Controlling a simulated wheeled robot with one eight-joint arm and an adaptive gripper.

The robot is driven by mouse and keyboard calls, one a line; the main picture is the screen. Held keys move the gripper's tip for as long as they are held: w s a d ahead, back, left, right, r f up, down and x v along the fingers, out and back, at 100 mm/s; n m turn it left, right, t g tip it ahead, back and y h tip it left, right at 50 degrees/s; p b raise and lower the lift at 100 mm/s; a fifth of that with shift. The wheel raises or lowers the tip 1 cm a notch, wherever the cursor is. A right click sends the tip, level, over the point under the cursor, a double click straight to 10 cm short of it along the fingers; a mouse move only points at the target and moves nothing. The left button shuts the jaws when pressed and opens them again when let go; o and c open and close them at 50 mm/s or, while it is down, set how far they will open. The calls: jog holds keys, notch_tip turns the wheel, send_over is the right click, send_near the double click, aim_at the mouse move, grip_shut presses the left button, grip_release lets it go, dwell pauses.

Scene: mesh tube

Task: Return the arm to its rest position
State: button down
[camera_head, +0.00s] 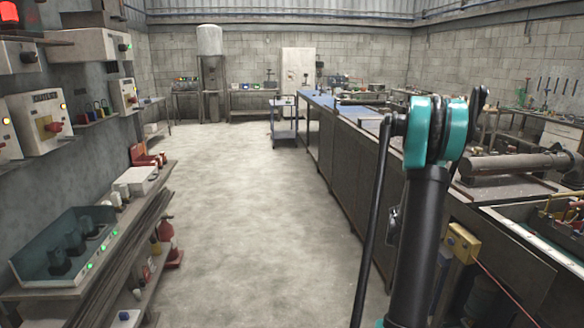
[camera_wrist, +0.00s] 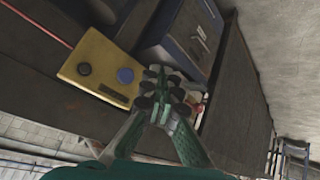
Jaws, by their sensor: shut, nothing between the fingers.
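My arm (camera_head: 418,230) rises at the right of the head view, with black links and a teal joint at the top. My gripper (camera_wrist: 165,88) shows in the wrist view with its dark fingertip pads together and nothing held. It does not show in the head view. In the wrist view the fingertips appear just beside a yellow box (camera_wrist: 90,50) with a black and a blue button. I cannot tell whether they touch anything. The yellow box is also in the head view (camera_head: 462,243), on the bench side right of my arm.
A long bench (camera_head: 350,165) runs along the right, with a metal cylinder (camera_head: 512,162) on it. A wall shelf (camera_head: 110,235) with equipment and a red extinguisher (camera_head: 167,240) stand on the left. The concrete floor (camera_head: 240,210) between them is clear. A blue cart (camera_head: 284,122) stands farther back.

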jog(key=s+a+r+n+y, duration=0.2)
jog(key=s+a, duration=0.4)
jog(key=a, duration=0.4)
jog(key=s+a+r+n+y, duration=0.1)
jog(key=s+a+n+y, duration=0.1)
jog(key=s+a, duration=0.5)
jog(key=s+a+r+n+y, duration=0.2)
jog(key=s+a, duration=0.2)
jog(key=a, duration=0.8)
jog(key=s+a+f+n+y, duration=0.2)
jog(key=s+a+n, duration=0.1)
jog(key=s+a, duration=0.5)
jog(key=shift+s, duration=0.65)
